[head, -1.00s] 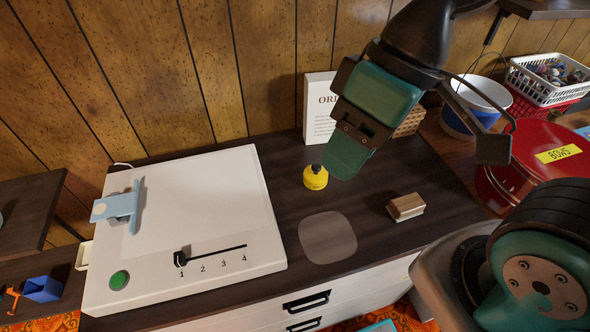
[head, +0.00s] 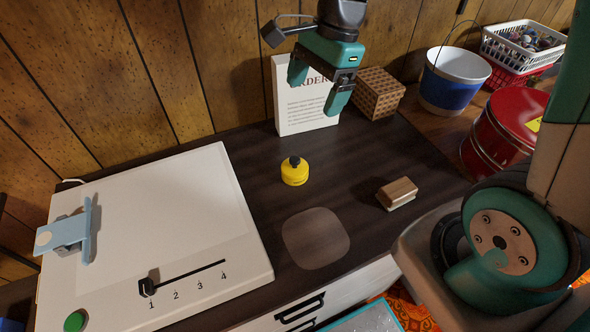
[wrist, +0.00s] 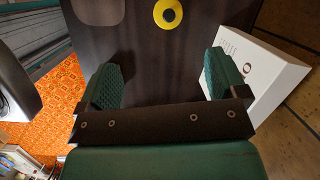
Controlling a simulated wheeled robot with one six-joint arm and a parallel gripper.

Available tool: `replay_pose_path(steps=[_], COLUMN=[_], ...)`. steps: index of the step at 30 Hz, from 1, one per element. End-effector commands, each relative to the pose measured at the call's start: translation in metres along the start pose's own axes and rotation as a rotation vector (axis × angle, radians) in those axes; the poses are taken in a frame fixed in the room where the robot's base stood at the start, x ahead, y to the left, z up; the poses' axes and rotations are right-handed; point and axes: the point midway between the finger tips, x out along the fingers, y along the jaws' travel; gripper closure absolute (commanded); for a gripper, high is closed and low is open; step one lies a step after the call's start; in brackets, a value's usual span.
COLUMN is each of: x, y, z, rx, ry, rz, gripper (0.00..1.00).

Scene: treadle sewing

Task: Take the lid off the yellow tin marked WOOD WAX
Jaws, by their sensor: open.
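The yellow tin (head: 295,173) is small and round and stands upright on the dark worktop. A black knob (head: 294,160) sits on top of its lid; the lid appears to be on. Its marking is too small to read. The wrist view shows the tin from above (wrist: 158,14), cut by the top edge, beyond and between my fingers. My gripper (head: 317,90) is open and empty, up above the worktop behind the tin, in front of the white ORDER board. My gripper touches nothing that I can see.
The white ORDER board (head: 302,115) stands at the back, with a woven box (head: 378,92) beside it. A wooden block (head: 397,192) lies right of the tin. A rounded pale patch (head: 316,238) is in front of it. A white slider board (head: 150,235) fills the left. A red tin (head: 500,125) is at right.

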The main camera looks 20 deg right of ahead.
Motion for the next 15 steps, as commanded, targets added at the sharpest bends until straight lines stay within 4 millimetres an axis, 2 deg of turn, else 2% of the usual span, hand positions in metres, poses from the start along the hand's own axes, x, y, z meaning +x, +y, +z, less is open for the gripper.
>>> replay_pose_path(steps=[1, 5, 8, 15], x=[0.008, 0.017, 0.032, 0.086], y=[-0.004, -0.01, -0.011, -0.009], z=[-0.009, -0.02, -0.022, -0.022], rx=[0.085, 0.221, 0.246, 0.243], ry=[0.003, 0.007, 0.008, 0.008], rz=[0.003, 0.006, 0.009, 0.011], gripper=[0.09, 0.09, 0.09, 0.09])
